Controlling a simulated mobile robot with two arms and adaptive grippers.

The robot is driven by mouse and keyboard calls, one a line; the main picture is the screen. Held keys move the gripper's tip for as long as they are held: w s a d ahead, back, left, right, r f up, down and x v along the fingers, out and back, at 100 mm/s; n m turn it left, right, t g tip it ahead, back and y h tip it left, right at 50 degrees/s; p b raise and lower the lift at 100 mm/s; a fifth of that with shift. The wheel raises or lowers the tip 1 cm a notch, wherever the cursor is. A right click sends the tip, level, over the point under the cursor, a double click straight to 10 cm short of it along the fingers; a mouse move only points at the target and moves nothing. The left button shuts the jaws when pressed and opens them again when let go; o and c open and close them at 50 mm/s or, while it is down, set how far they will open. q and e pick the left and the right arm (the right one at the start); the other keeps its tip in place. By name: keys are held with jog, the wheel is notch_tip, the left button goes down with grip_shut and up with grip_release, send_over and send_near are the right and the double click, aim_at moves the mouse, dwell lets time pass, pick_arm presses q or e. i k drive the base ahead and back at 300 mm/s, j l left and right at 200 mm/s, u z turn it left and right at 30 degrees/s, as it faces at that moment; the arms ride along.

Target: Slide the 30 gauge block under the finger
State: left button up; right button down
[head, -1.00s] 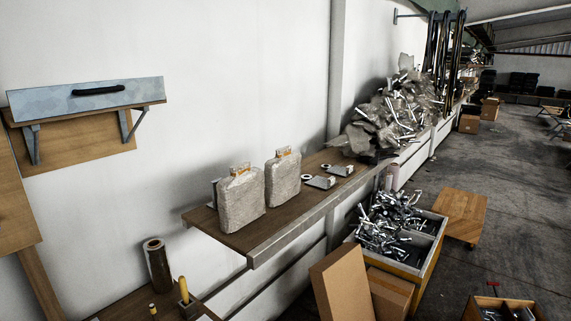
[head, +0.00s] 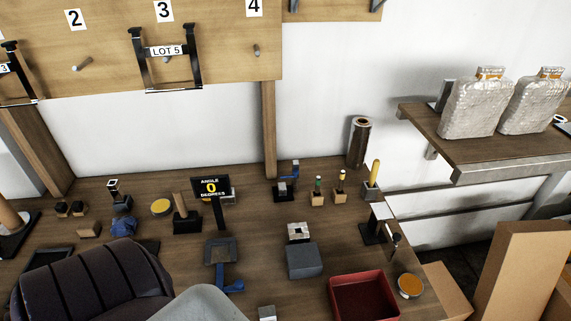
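No block with a readable 30 shows, so I cannot tell which piece is the 30 gauge block. Small blocks on the bench include a silvery block with a dark mark on top (head: 299,231), a dark grey block (head: 304,262) just in front of it, and a small pale block (head: 267,313) at the bottom edge. A black sign reading "ANGLE 0 DEGREES" (head: 210,188) stands on a post. A grey square frame (head: 221,251) with a blue handle (head: 230,286) lies in front of it. I cannot make out the finger. Neither gripper is in view.
A red tray (head: 363,298) and a small round orange-topped tin (head: 410,285) are at the front right. Cardboard boxes (head: 520,270) stand right of the bench.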

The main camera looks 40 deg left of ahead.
aim_at(282, 190)
jog(key=i+l+u, duration=0.25)
jog(key=l, duration=0.15)
jog(key=l+u, duration=0.25)
jog(key=l, duration=0.2)
jog(key=i+l+u, duration=0.1)
jog(key=l+u, duration=0.15)
jog(key=l, duration=0.25)
